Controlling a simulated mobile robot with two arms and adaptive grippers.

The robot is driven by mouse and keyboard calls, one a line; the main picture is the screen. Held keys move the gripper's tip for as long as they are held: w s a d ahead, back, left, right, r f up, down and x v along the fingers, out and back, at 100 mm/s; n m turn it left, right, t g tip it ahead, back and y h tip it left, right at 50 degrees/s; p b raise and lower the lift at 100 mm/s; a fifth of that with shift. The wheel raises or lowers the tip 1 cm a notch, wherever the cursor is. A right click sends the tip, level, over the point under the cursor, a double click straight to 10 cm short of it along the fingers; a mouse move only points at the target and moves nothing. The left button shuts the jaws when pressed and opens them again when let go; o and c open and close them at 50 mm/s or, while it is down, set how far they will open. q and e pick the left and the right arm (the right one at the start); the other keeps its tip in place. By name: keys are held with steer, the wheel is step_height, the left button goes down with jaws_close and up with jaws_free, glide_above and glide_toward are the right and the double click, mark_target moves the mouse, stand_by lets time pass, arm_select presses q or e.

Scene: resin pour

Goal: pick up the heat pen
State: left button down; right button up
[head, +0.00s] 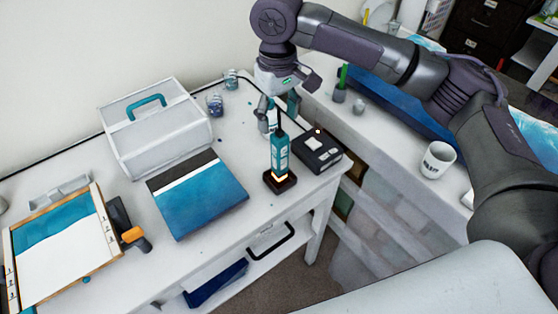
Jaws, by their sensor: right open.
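The heat pen (280,152) looks like the teal upright tool standing in a small dark stand with a lit, yellowish base near the right end of the white table. My right gripper (278,115) hangs from above at the pen's top, pointing down. It is open, with one finger to the left of the pen's top and the other to the right and behind. I cannot tell whether the fingers touch the pen. My left gripper is not in view.
A black boxy device (318,152) stands close to the right of the pen. A blue panel (200,200) lies to its left, with a white case (155,135) behind. Small jars (215,104) stand near the wall. A white mug (437,160) is on the right-hand counter.

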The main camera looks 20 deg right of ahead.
mark_target(278, 131)
step_height(278, 131, down, 3)
steer(key=shift+f, duration=0.1)
steer(key=shift+w+d+f+p, duration=0.1)
steer(key=shift+w+f+p, duration=0.15)
steer(key=shift+f, duration=0.25)
steer(key=shift+w+f+p, duration=0.1)
steer(key=shift+f+p, duration=0.2)
steer(key=shift+f, duration=0.2)
steer(key=shift+s+d+f+p, duration=0.1)
steer(key=shift+s+f+p, duration=0.1)
steer(key=shift+f+p, duration=0.3)
steer(key=shift+s+d+f+p, duration=0.1)
steer(key=shift+s+f+p, duration=0.05)
steer(key=shift+f, duration=0.55)
step_height(278, 131, down, 2)
steer(key=shift+w, duration=0.1)
steer(key=shift+a, duration=0.1)
steer(key=c, duration=1.1)
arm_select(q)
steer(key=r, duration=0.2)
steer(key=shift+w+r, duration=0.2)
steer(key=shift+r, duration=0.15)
arm_select(e)
jaws_close()
steer(key=shift+r, duration=0.1)
